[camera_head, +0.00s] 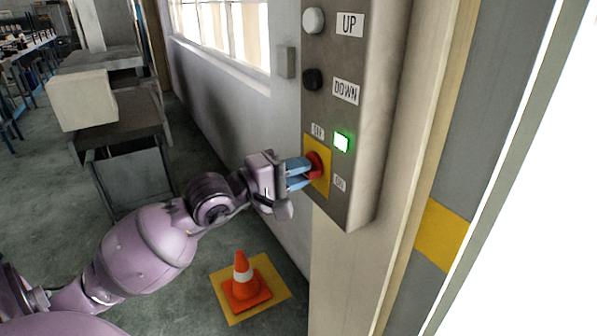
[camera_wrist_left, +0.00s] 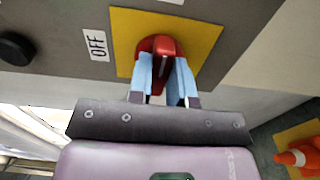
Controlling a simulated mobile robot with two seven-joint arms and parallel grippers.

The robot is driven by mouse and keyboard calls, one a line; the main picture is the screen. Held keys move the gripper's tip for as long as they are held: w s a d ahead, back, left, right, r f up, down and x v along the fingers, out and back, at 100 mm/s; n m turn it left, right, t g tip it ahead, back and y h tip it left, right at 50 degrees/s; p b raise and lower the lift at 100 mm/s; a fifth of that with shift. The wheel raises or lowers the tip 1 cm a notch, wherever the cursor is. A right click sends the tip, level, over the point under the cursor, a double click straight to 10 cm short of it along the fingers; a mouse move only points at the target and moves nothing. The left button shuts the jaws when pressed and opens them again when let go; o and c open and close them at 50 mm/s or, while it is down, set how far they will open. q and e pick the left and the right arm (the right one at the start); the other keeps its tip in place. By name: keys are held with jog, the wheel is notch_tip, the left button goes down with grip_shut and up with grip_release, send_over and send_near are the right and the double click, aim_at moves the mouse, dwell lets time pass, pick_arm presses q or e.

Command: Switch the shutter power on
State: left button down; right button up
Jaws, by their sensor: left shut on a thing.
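The grey control box (camera_head: 368,100) is on the wall, with a white button by the UP label, a black button by the DOWN label and a lit green lamp (camera_head: 342,142). Below is a red rotary switch (camera_head: 314,165) on a yellow plate. My left gripper (camera_head: 304,171) is shut on the switch. In the left wrist view its blue fingers (camera_wrist_left: 165,80) lie on both sides of the red switch knob (camera_wrist_left: 160,46), with the OFF label (camera_wrist_left: 97,46) to the left. The right gripper is not in view.
An orange traffic cone (camera_head: 243,280) stands on a yellow floor square below my left arm. A white box (camera_head: 82,100) rests on a grey cabinet at the left. A striped post and bright opening are at the right.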

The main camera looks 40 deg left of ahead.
pick_arm(q)
jog(key=c, duration=1)
grip_release()
jog(key=shift+c, duration=0.2)
jog(key=shift+s, duration=0.1)
jog(key=v, duration=1)
jog(key=shift+s+b, duration=0.3)
jog(key=shift+b, duration=0.05)
jog(key=shift+a, duration=0.1)
